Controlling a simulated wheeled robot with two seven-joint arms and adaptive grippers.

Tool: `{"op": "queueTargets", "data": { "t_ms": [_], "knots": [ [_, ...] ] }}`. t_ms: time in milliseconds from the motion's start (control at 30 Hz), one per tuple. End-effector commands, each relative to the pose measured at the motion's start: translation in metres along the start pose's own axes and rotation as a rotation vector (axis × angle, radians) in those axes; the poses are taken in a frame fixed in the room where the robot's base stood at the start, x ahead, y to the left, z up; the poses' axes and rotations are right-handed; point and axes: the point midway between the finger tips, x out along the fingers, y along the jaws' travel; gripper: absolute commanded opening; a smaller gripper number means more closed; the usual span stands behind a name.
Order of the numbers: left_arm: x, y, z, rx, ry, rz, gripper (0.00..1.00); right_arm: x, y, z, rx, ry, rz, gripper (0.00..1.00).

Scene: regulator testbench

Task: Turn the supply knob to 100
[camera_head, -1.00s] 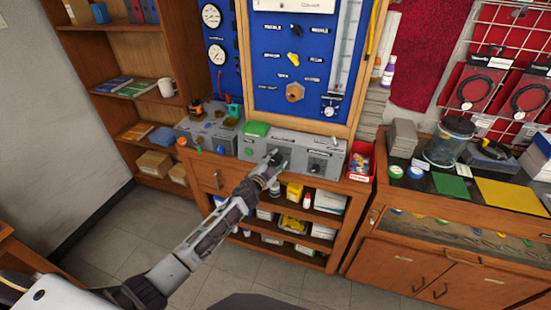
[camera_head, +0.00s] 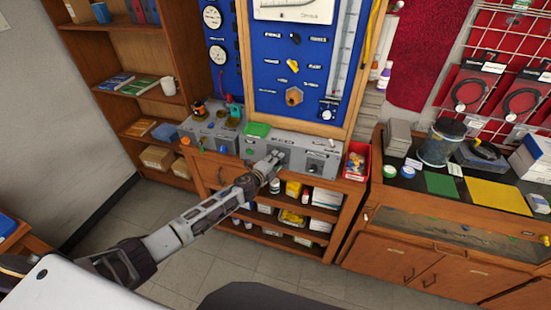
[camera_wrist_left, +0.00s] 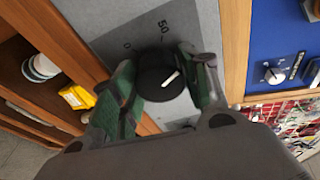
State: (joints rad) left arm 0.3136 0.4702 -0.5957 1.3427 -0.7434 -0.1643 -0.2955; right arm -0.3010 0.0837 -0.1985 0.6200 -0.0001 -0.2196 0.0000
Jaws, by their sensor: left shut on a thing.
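The supply knob (camera_wrist_left: 153,70) is round and black with a white pointer line, on a grey panel (camera_wrist_left: 98,18). In the left wrist view its pointer slants to the upper right, past the printed 50; a 0 is printed left of the 50. The 100 mark cannot be seen. My left gripper (camera_wrist_left: 165,62) is shut on the knob, a greenish finger on either side of it. In the head view the left gripper (camera_head: 274,160) reaches the front of the grey supply box (camera_head: 298,155) and hides this knob. My right gripper is not in view.
A second black knob (camera_head: 314,168) sits right of my gripper on the same box. A red bin (camera_head: 356,160) stands to the right. A blue gauge board (camera_head: 270,75) rises behind. Shelves with boxes lie below.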

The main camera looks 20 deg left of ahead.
Motion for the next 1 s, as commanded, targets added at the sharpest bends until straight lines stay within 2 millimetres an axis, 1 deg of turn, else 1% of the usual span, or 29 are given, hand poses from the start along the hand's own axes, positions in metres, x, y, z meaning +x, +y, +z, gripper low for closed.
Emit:
{"op": "queueTargets", "data": {
  "t_ms": [33,200,500,700,1000],
  "knots": [
    [-0.0007,-0.0022,0.0004,0.040,0.002,0.010,0.21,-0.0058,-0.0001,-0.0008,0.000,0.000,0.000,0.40],
    [-0.0005,-0.0010,0.0004,0.178,0.002,0.037,0.21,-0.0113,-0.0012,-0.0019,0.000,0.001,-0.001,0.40],
    [-0.0003,0.0008,0.0000,0.370,0.002,0.077,0.21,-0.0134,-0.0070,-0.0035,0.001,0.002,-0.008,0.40],
    [-0.0003,0.0015,-0.0009,0.441,0.002,0.092,0.21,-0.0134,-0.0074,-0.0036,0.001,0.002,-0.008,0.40],
    [-0.0005,0.0023,-0.0009,0.471,0.002,0.098,0.21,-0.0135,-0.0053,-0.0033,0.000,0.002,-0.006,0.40]
  ]
}}
